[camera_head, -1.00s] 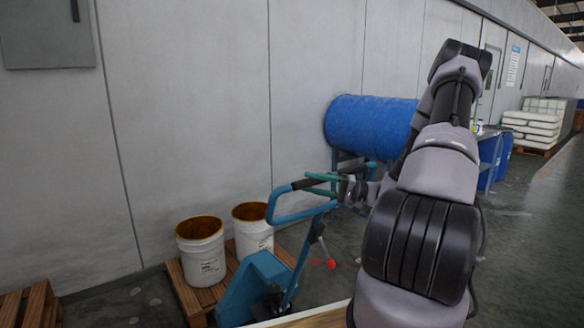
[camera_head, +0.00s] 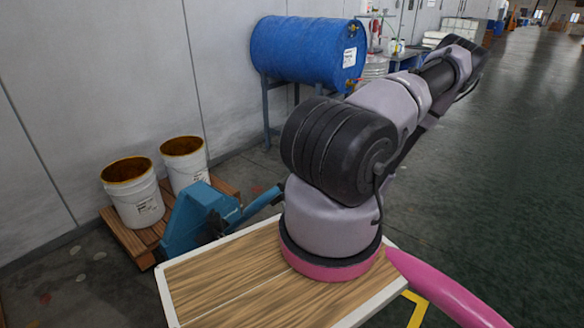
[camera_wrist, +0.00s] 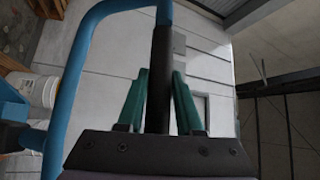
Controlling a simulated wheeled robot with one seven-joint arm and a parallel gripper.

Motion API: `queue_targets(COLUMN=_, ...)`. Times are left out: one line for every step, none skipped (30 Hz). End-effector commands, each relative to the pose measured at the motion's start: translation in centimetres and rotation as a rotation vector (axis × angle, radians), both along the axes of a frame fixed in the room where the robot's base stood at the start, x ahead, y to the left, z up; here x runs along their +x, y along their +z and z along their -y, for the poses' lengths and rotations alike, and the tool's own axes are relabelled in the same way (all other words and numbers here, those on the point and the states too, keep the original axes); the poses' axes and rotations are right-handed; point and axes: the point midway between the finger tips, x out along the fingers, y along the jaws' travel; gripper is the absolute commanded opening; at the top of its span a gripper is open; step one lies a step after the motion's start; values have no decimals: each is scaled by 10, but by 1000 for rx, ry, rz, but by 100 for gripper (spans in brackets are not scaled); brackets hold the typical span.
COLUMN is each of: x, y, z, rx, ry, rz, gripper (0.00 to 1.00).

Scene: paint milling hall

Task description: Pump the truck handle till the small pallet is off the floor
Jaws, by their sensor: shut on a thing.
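The blue pallet truck (camera_head: 195,220) stands at the small wooden pallet (camera_head: 122,238) in the head view. Its blue shaft (camera_head: 257,202) slants to the right and goes out of sight behind my arm. In the wrist view the blue handle loop (camera_wrist: 72,90) shows with its black grip (camera_wrist: 162,45). My gripper (camera_wrist: 160,78) has its teal fingers on both sides of the black grip and is shut on it. My gripper is hidden in the head view. The pallet looks low; I cannot tell if a gap lies under it.
Two white buckets (camera_head: 137,196) (camera_head: 185,164) with brown contents stand on the pallet. A blue drum (camera_head: 305,48) lies on a stand by the grey wall. The floor at the right (camera_head: 490,170) is clear.

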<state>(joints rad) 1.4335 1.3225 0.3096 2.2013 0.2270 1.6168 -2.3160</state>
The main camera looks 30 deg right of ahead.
Motion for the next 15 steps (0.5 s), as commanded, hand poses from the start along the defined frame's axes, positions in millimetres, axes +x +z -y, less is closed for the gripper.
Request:
queue_targets(x=-1, y=-3, z=1, rx=-7, ry=0, rz=-1, gripper=0)
queue_targets(x=-1, y=-3, z=1, rx=-7, ry=0, rz=-1, gripper=0)
queue_targets(x=-1, y=-3, z=1, rx=-8, ry=1, rz=-1, gripper=0)
queue_targets(x=-1, y=-3, z=1, rx=-8, ry=1, rz=-1, gripper=0)
queue_targets(x=-1, y=-3, z=1, rx=-8, ry=1, rz=-1, gripper=0)
queue_targets(x=-1, y=-3, z=1, rx=-7, ry=0, rz=-1, gripper=0)
queue_targets(x=-1, y=-3, z=1, rx=-8, ry=-1, rz=-2, gripper=0)
queue_targets(x=-1, y=-3, z=1, rx=-8, ry=-1, rz=-2, gripper=0)
queue_targets(x=0, y=-3, z=1, rx=-8, ry=-1, rz=-2, gripper=0)
queue_targets(x=0, y=-3, z=1, rx=-8, ry=-1, rz=-2, gripper=0)
queue_targets(x=0, y=-3, z=1, rx=-8, ry=-1, rz=-2, gripper=39)
queue_targets(x=0, y=-3, z=1, rx=-8, ry=-2, rz=-2, gripper=54)
queue_targets(x=0, y=-3, z=1, rx=-7, ry=-1, rz=-1, gripper=64)
queue_targets(x=0, y=-3, z=1, rx=-7, ry=-1, rz=-1, gripper=64)
queue_targets(x=0, y=-2, z=1, rx=-6, ry=-1, rz=-1, gripper=64)
